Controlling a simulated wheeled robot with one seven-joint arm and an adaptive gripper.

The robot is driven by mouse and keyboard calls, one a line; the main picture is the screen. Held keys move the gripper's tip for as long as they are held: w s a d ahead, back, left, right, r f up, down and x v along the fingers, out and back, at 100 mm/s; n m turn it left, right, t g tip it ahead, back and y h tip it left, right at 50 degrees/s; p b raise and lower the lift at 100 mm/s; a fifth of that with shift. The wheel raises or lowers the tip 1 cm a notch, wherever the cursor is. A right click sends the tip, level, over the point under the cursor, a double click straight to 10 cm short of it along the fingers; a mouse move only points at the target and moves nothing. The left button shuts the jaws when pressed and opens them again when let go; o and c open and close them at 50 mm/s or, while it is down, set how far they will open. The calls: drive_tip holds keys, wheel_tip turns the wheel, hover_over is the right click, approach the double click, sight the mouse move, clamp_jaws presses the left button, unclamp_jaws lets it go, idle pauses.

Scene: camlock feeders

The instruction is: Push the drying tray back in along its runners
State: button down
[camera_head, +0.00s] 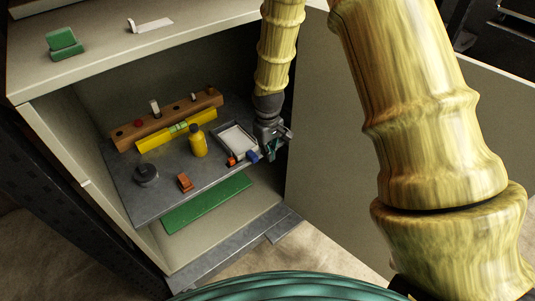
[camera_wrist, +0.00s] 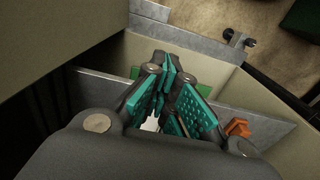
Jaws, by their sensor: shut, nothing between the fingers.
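The drying tray appears to be the flat grey sheet (camera_head: 120,183) inside the open cabinet, with several items on it. Its grey edge (camera_wrist: 104,86) also shows in the wrist view, crossing behind the fingers. My gripper (camera_head: 272,148) is at the right end of the tray's front edge, beside the cabinet's right side. It is shut and empty. In the wrist view its teal finger pads (camera_wrist: 172,88) are close together over the edge. I cannot tell whether they touch it. The runners are hidden.
A green mat (camera_head: 208,205) lies below. An open door panel (camera_head: 330,150) stands right.

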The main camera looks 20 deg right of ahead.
drive_tip(key=c, duration=1.4)
unclamp_jaws()
drive_tip(key=shift+w+n, duration=0.2)
drive_tip(key=shift+n, duration=0.1)
drive_tip(key=o, duration=0.7)
drive_tip(key=shift+w+a+n, duration=0.35)
drive_tip(key=shift+w+n, duration=0.2)
drive_tip(key=shift+n, duration=0.55)
drive_tip(key=shift+o, duration=0.5)
drive_tip(key=n, duration=0.1)
drive_tip(key=w+n, duration=0.1)
drive_tip(key=n, duration=0.1)
drive_tip(key=shift+w+a, duration=0.2)
drive_tip(key=shift+a, duration=0.1)
drive_tip(key=w+a+r+n+b, duration=0.1)
drive_tip(key=w+n, duration=0.5)
drive_tip(key=n, duration=0.6)
drive_tip(key=shift+a+r, duration=0.15)
drive_tip(key=shift+a, duration=0.1)
